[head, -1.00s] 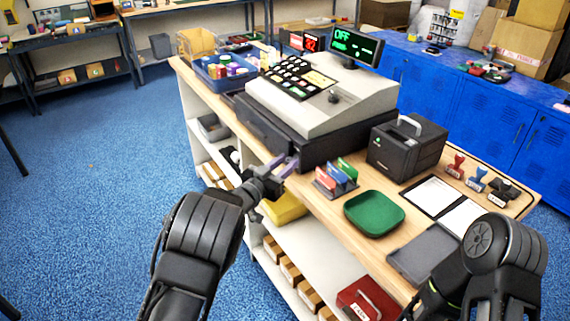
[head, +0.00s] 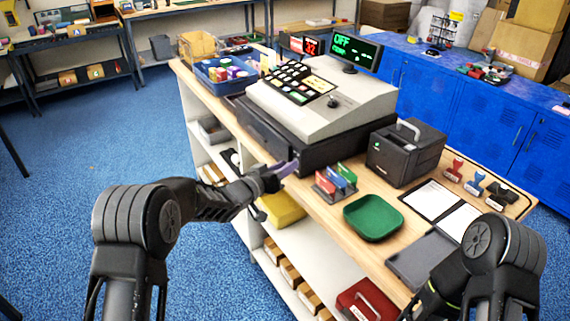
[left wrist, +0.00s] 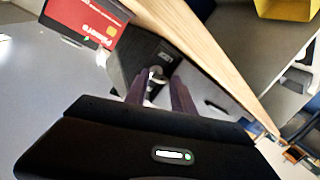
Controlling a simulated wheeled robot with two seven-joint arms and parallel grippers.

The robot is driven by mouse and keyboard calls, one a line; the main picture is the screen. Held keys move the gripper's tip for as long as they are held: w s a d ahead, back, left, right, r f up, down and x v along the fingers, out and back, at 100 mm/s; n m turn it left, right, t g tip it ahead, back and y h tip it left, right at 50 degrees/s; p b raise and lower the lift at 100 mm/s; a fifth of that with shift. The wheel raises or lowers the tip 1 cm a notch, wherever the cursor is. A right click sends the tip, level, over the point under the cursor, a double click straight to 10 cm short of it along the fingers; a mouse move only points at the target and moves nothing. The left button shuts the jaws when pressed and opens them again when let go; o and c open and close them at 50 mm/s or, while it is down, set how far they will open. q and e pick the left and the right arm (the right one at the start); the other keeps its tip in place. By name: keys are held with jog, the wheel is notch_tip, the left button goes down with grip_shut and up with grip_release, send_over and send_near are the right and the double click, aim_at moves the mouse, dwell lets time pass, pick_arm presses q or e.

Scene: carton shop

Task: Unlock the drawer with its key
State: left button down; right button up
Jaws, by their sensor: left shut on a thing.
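The black cash drawer (head: 335,150) sits shut under the grey register (head: 320,108) on the wooden counter. My left gripper (head: 287,168) is at the drawer's front, near its right end in the head view. In the left wrist view, my left fingers (left wrist: 158,94) point at a dark face (left wrist: 130,58) with a small pale label. They are shut on a small silvery thing (left wrist: 157,73), seemingly the key, at that face. The fingers hide most of it, and I cannot tell how far it is in the lock. My right arm shows at lower right, its fingertips out of view.
A card rack (head: 336,181), a green tray (head: 373,217) and a black box (head: 406,151) stand right of the drawer. A yellow thing (head: 283,209) and a red cash box (head: 367,301) are on shelves below. A blue bin (head: 224,76) stands at the counter's far end.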

pick_arm(q)
jog(key=n+g+p, duration=0.2)
jog(key=n, duration=0.1)
jog(key=n+g+h+p, duration=0.1)
jog(key=n+g+p, duration=0.1)
jog(key=n+p, duration=0.1)
jog(key=n+g+h+p, duration=0.1)
jog(key=n+p, duration=0.1)
jog(key=n, duration=0.1)
jog(key=shift+w+a+r+g+p, duration=0.25)
jog(key=shift+w+g+p, duration=0.05)
jog(key=shift+w+g, duration=0.1)
dwell(0.5)
jog(key=c, duration=1.1)
grip_release()
jog(key=shift+o, duration=0.2)
